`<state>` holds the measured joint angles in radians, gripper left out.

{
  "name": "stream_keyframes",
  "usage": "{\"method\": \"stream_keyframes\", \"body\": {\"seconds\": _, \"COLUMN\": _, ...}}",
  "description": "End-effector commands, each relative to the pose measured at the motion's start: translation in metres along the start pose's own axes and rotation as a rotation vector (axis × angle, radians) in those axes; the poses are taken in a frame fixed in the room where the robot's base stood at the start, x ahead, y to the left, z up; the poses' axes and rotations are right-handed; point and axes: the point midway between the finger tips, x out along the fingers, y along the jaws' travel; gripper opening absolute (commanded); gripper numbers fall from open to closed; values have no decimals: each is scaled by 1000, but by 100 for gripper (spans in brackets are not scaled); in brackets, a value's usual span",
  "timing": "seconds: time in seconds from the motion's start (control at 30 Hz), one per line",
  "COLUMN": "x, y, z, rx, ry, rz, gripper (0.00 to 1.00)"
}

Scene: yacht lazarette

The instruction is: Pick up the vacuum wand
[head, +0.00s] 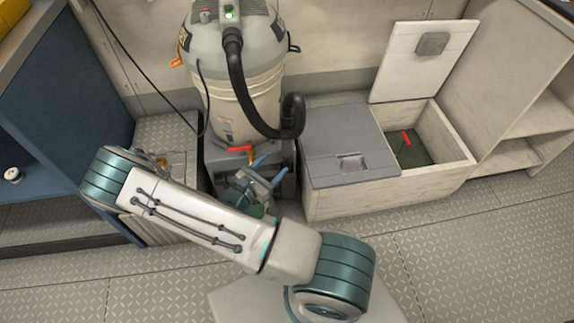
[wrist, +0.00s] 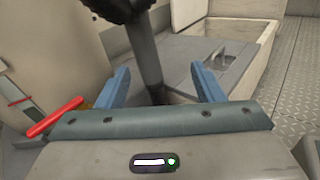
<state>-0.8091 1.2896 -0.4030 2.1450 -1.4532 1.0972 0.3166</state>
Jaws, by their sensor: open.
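The vacuum wand (wrist: 147,58) is a grey tube in the wrist view, running down from a black hose end at the top. Its lower end goes into a dark gap beside the grey locker lid. My gripper (wrist: 161,85) is open, with its two blue fingers on either side of the wand in the picture. I cannot tell whether either finger touches it. In the head view my gripper (head: 270,168) is low in front of the vacuum (head: 245,80), below the hose loop (head: 292,118). The wand is hard to make out there.
A grey-lidded locker (head: 345,140) stands right of my gripper, with an open bin (head: 455,158) beside it holding a red-handled item. A red handle (head: 240,149) sits close left of my fingers. A blue cabinet (head: 65,120) is at left. The tread-plate floor (head: 470,250) is clear at right.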

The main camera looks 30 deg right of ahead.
Motion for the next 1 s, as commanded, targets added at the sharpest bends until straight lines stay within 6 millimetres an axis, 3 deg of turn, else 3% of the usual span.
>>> {"method": "stream_keyframes", "body": {"seconds": 0.03, "x": 1, "y": 0, "z": -21, "rx": -37, "ry": -14, "rz": 45, "gripper": 61}}
{"method": "stream_keyframes", "body": {"seconds": 0.23, "x": 3, "y": 5, "z": -47, "rx": -110, "ry": -39, "rz": 143, "gripper": 61}}
{"method": "stream_keyframes", "body": {"seconds": 0.37, "x": 15, "y": 8, "z": -50, "rx": -118, "ry": -42, "rz": 154, "gripper": 61}}
{"method": "stream_keyframes", "body": {"seconds": 0.7, "x": 76, "y": 17, "z": -48, "rx": -116, "ry": -41, "rz": 152, "gripper": 61}}
{"method": "stream_keyframes", "body": {"seconds": 1.0, "x": 102, "y": 20, "z": -46, "rx": -117, "ry": -41, "rz": 151, "gripper": 61}}
